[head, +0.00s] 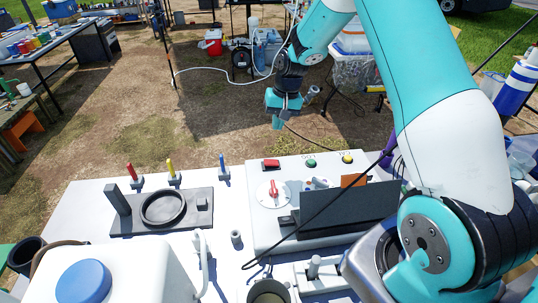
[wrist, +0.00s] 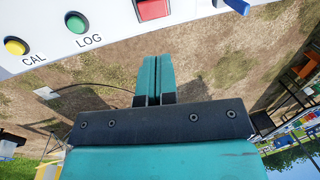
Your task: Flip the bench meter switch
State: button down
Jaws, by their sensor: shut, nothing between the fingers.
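The bench meter is a white box (head: 262,231) on the white bench, with a dark hooded panel. A red rocker switch (head: 270,164) sits at its far left edge, beside the green LOG button (head: 310,163) and yellow CAL button (head: 347,158). In the wrist view the red switch (wrist: 153,9) is at the top, partly cut off, with LOG (wrist: 76,22) and CAL (wrist: 16,46) to its left. My gripper (head: 277,124) is shut and empty, beyond the bench's far edge and apart from the meter. In the wrist view its teal fingers (wrist: 153,62) are together below the switch.
A red selector knob (head: 273,189) is near the switch. A black stand with a ring (head: 162,208) and red, yellow and blue probes stand to the left. A white jug with a blue cap (head: 83,281) is in front. Open dirt lies beyond the bench.

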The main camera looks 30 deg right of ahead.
aim_at(269, 162)
jog(key=f+p, duration=0.1)
jog(key=f, duration=0.3)
jog(key=a+f+p, duration=0.1)
jog(key=f+p, duration=0.1)
jog(key=f, duration=0.2)
jog(key=w+a+f+p, duration=0.1)
jog(key=f+p, duration=0.1)
jog(key=f, duration=0.2)
jog(key=shift+a+f, duration=0.15)
jog(key=shift+f, duration=0.25)
jog(key=shift+a+f+h+b, duration=0.25)
jog(key=shift+f+h+b, duration=0.25)
jog(key=shift+b, duration=0.3)
jog(key=shift+r+p, duration=0.2)
jog(key=shift+p, duration=0.1)
jog(key=shift+s+d, duration=0.1)
jog(key=shift+d+f, duration=0.1)
